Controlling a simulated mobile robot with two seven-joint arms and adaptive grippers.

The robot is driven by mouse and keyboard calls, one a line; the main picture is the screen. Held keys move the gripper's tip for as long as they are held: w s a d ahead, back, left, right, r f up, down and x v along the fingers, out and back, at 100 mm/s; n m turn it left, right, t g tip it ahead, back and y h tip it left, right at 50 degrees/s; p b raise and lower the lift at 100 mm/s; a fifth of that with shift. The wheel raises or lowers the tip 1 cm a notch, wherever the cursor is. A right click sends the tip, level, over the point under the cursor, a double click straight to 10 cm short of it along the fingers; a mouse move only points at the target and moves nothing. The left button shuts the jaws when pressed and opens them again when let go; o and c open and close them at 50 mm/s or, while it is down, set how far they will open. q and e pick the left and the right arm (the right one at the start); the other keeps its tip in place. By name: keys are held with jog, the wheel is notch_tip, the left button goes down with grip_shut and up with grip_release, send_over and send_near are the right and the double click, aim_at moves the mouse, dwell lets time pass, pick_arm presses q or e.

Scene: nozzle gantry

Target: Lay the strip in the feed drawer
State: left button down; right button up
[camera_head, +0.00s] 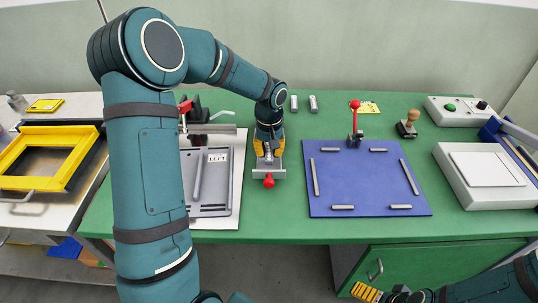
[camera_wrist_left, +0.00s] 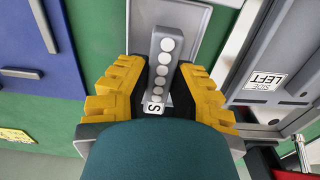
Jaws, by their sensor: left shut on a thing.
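My left gripper (camera_head: 268,151) reaches down over the bench and is shut on the strip, a grey bar with a row of white discs and an "S" mark. The strip (camera_wrist_left: 164,60) shows between the yellow fingers (camera_wrist_left: 160,92) in the left wrist view. Beneath it is a light grey tray with a red knob at its front, which looks like the feed drawer (camera_head: 268,171); its rim also shows in the left wrist view (camera_wrist_left: 206,30). I cannot tell whether the strip touches it. My right gripper (camera_head: 366,292) is low at the bottom right, partly cut off.
A grey fixture plate (camera_head: 213,199) with a "LEFT" label stands close left of the drawer. A blue mat (camera_head: 362,181) with several grey bars lies to the right. A red-topped lever (camera_head: 355,120) and a wooden-handled stamp (camera_head: 408,123) stand behind it. Green bench top separates drawer and mat.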

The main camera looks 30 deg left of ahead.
aim_at(269, 150)
pick_arm(q)
jog(key=shift+f, duration=0.7)
jog(key=shift+f, duration=0.1)
jog(key=shift+f, duration=0.15)
jog(key=c, duration=0.9)
grip_release()
jog(key=shift+r, duration=0.25)
notch_tip(269, 150, up, 12)
jog(key=shift+p, duration=1.15)
